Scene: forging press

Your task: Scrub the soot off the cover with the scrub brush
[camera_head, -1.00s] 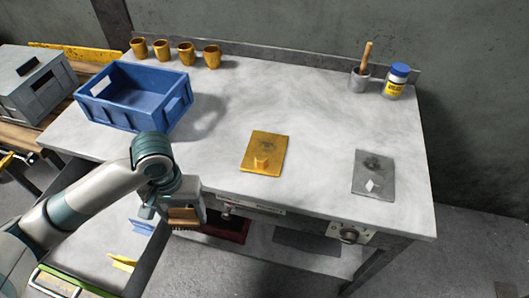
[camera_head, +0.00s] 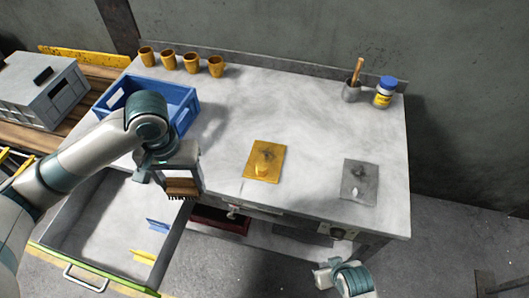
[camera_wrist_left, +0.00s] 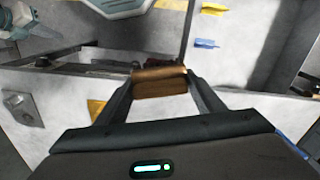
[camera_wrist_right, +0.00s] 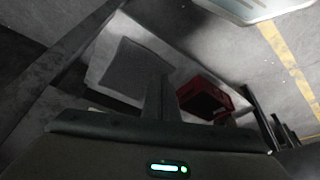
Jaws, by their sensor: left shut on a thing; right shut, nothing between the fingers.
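My left gripper (camera_head: 181,176) is shut on the scrub brush (camera_head: 183,188), a brown wooden block with dark bristles pointing down. It holds the brush in the air near the front edge of the table, left of the plates. The brush's wooden block (camera_wrist_left: 159,82) also shows between the fingers in the left wrist view. A yellow plate (camera_head: 258,172) with a knob and a dark sooty smudge lies on the table. A grey plate (camera_head: 352,190) with a dark smudge lies to its right. Which one is the cover I cannot tell. My right gripper (camera_wrist_right: 156,98) is shut and empty, low in front of the table.
A blue crate (camera_head: 181,92) stands at the table's left, partly behind my left arm. Several yellow cups (camera_head: 192,63) line the back. A grey holder with a wooden handle (camera_head: 351,90) and a blue-lidded jar (camera_head: 385,92) stand back right. A drawer (camera_head: 95,225) is open at lower left.

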